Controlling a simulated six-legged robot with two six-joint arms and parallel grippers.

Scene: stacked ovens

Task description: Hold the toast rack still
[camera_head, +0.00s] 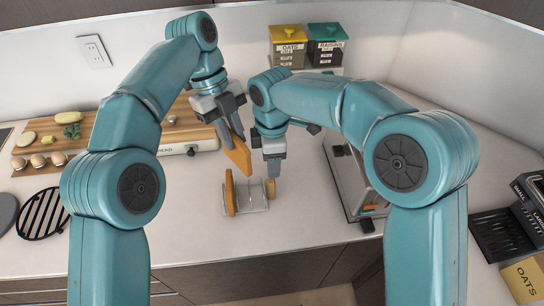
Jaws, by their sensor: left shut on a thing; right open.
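The toast rack (246,204) is a small wire rack on the white counter in the middle. An upright brown slice of toast (229,192) stands at its left end. A smaller brown piece (270,189) is at its right end; I cannot tell whether it is bread or part of the rack. My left gripper (232,125) is shut on another slice of toast (239,156), held tilted above and behind the rack. My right gripper (272,167) points down just above the rack's right end. It is open; whether its fingers touch the rack is hard to see.
A toaster-like metal appliance (345,180) stands right of the rack. A wooden-topped unit (190,140) and a food board (40,150) are at the left. The counter in front of the rack is clear.

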